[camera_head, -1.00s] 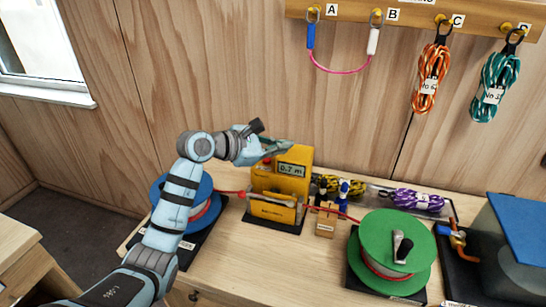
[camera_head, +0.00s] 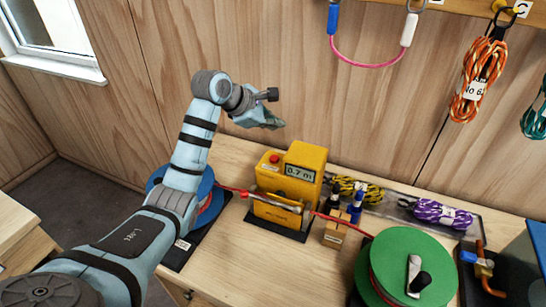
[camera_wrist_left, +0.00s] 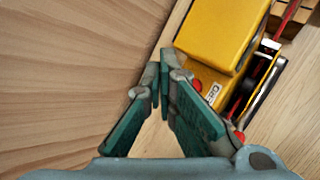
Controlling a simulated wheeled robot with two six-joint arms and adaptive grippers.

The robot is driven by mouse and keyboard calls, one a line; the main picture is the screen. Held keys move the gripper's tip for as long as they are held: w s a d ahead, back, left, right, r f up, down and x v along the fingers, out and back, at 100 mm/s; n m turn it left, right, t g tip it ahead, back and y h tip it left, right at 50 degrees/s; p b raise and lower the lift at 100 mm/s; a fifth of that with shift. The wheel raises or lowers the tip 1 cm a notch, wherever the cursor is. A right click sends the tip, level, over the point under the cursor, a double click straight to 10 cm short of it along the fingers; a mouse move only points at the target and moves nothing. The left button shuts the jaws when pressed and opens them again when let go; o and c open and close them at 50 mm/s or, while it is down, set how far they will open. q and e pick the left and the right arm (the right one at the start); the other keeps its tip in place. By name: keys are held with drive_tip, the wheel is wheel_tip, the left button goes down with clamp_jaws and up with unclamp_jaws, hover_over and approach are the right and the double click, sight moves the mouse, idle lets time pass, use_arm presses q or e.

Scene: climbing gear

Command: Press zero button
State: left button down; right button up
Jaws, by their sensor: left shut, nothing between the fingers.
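The yellow rope meter (camera_head: 290,190) stands on the bench with its display (camera_head: 300,172) reading 0.7 m. Its red button (camera_head: 274,158) sits on the lower step left of the display. My left gripper (camera_head: 279,123) is shut and empty, raised above and behind the meter, clear of the button. In the left wrist view the shut fingers (camera_wrist_left: 164,70) point past the meter's yellow housing (camera_wrist_left: 222,32). There a label that seems to read ZERO (camera_wrist_left: 212,93) shows, with a bit of red beside it, partly hidden by a finger. My right gripper is not in view.
A red rope runs through the meter between the blue reel (camera_head: 208,205), partly behind my left arm, and the green reel (camera_head: 390,260). Yellow and purple rope bundles (camera_head: 443,213) lie behind on a tray. The wooden wall stands close behind the meter.

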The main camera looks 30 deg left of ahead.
use_arm(q)
drive_tip(key=f+b, duration=0.1)
drive_tip(key=f, duration=0.1)
drive_tip(key=b, duration=0.4)
hover_over(276, 159)
drive_tip(key=f, duration=0.4)
drive_tip(key=shift+w+f, duration=0.35)
drive_tip(key=shift+w, duration=0.05)
drive_tip(key=shift+s+f+b, duration=0.1)
drive_tip(key=shift+f+b, duration=0.4)
drive_tip(key=shift+f, duration=0.15)
drive_tip(key=shift+s+f+b, duration=0.5)
drive_tip(key=shift+s+f, duration=0.05)
drive_tip(key=shift+f, duration=0.15)
drive_tip(key=shift+w+f, duration=0.1)
drive_tip(key=shift+w, duration=0.15)
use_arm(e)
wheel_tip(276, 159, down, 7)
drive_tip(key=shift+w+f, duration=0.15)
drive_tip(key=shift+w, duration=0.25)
use_arm(q)
drive_tip(key=shift+s, duration=0.1)
drive_tip(key=shift+f, duration=0.4)
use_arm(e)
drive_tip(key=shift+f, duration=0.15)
